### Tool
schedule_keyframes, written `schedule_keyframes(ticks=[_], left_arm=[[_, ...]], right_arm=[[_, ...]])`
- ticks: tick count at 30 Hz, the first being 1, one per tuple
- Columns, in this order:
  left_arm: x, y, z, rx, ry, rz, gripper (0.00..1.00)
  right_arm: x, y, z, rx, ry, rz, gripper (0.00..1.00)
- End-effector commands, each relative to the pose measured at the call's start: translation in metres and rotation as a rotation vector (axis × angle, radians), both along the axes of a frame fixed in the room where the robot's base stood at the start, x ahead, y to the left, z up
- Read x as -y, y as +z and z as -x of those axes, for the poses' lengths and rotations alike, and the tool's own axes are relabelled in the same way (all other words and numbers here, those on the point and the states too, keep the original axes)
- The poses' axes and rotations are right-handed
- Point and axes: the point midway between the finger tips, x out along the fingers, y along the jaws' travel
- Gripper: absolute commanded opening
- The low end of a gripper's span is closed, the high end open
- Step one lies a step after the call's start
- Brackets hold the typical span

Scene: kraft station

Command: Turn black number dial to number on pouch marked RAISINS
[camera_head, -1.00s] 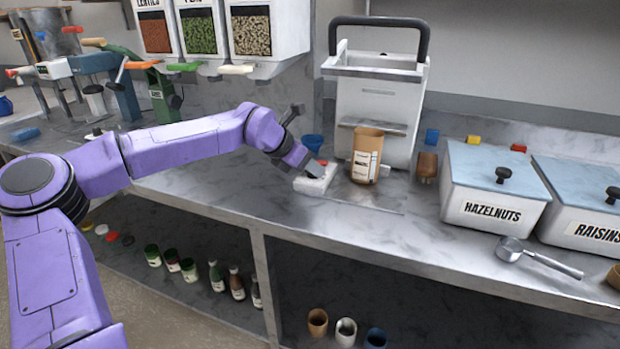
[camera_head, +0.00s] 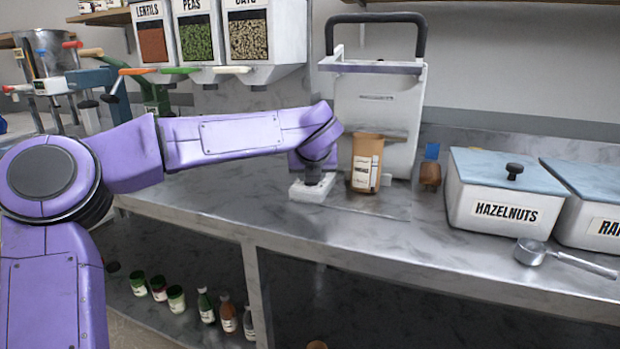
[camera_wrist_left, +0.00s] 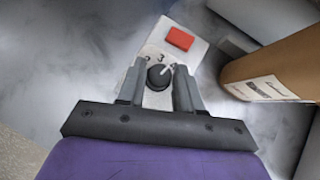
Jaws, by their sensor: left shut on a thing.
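The black dial (camera_wrist_left: 157,76) sits on a small white box (camera_wrist_left: 203,50) with a red block on top. Printed numbers, 3 among them, show around it, and its white pointer mark points up and right, near what looks like a 4. My left gripper (camera_wrist_left: 160,84) has its fingers on both sides of the dial. In the head view my left gripper (camera_head: 313,178) is over the white box (camera_head: 308,190) and hides the dial. The brown pouch (camera_head: 367,150) stands upright just right of the box, its label too small to read; it also shows in the wrist view (camera_wrist_left: 285,68).
A white machine (camera_head: 375,100) with a dark handle stands behind the pouch. The counter before the pouch is clear.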

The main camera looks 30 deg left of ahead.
Motion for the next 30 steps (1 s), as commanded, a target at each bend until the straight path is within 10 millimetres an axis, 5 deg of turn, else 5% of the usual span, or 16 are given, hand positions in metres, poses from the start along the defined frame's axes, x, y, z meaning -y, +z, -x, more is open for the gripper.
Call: schedule_keyframes(ticks=[11,30], left_arm=[[0.005,-0.003,-0.002,-0.014,0.356,0.002,0.05],[0.007,-0.002,-0.007,-0.014,0.873,0.004,0.05]], right_arm=[[0.0,0.008,0.0,0.0,0.0,0.0,0.56],[0.0,0.05,0.0,0.0,0.0,0.0,0.56]])
